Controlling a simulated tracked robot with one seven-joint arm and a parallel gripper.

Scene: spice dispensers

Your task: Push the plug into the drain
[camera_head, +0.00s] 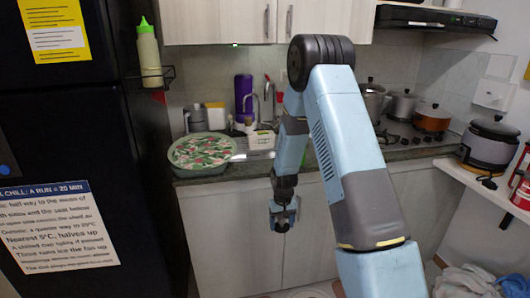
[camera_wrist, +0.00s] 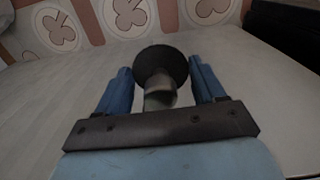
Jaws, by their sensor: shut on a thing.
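My gripper (camera_head: 283,215) hangs pointing down in front of the pale lower cabinet doors, below the counter edge. In the wrist view my gripper (camera_wrist: 161,75) has its blue fingers on either side of the plug (camera_wrist: 160,62), a dark round disc with a grey stem. It is shut on the plug; the exact contact is hard to see. The sink is mostly behind my arm, with its tap (camera_head: 268,88) showing above the counter. The drain is hidden in both views.
A round green-rimmed tray (camera_head: 173,158) stands on the counter (camera_head: 225,174) left of the sink, overhanging its front edge. A purple bottle (camera_head: 243,95) is behind it. Pots stand on the stove at right. A black fridge (camera_head: 95,130) rises at left. A cooker (camera_head: 490,143) stands on the right shelf.

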